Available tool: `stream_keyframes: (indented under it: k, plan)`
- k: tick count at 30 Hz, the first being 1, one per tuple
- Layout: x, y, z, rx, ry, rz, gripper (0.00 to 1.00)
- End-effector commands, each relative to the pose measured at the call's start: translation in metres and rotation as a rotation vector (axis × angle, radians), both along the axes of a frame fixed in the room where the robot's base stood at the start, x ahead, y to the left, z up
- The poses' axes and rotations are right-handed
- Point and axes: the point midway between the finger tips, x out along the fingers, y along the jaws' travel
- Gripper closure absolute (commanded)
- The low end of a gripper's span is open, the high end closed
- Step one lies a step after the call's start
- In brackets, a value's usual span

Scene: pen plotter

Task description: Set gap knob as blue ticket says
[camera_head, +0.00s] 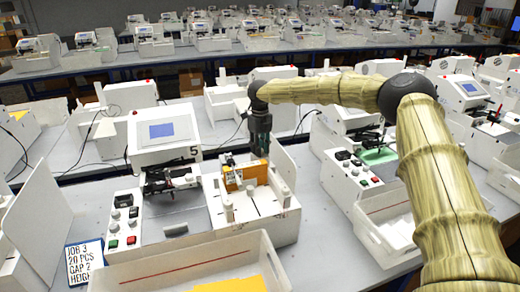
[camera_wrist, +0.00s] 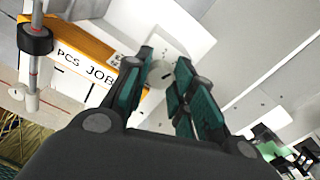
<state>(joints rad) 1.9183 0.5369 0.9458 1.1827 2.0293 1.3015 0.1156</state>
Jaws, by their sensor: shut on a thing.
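The blue-bordered ticket (camera_head: 84,262) lies on the table at the lower left; it reads JOB 3, 20 PCS, GAP 2, and a cut-off line beginning HEIGH. My gripper (camera_head: 262,152) reaches down behind the orange piece on station 5's white fixture. In the wrist view, its teal fingers (camera_wrist: 172,85) are on either side of a small pale round knob (camera_wrist: 161,73) with a dark mark. The gripper is shut on this knob, though the finger contact is partly hidden. The knob's scale and setting cannot be read.
The orange piece (camera_head: 246,174) with printed words is close beside my fingers; it also shows in the wrist view (camera_wrist: 95,45). Left of the fixture stand the station 5 screen unit (camera_head: 163,134) and a button panel (camera_head: 124,224). A white bin (camera_head: 190,262) fills the front.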

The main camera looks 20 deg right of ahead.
Motion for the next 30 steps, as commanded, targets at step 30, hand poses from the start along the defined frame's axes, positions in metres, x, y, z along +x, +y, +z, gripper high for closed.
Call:
stream_keyframes:
  k: [30]
  plan:
    - [0.0030, -0.0022, 0.0066, -0.002, -0.010, 0.820, 0.99]
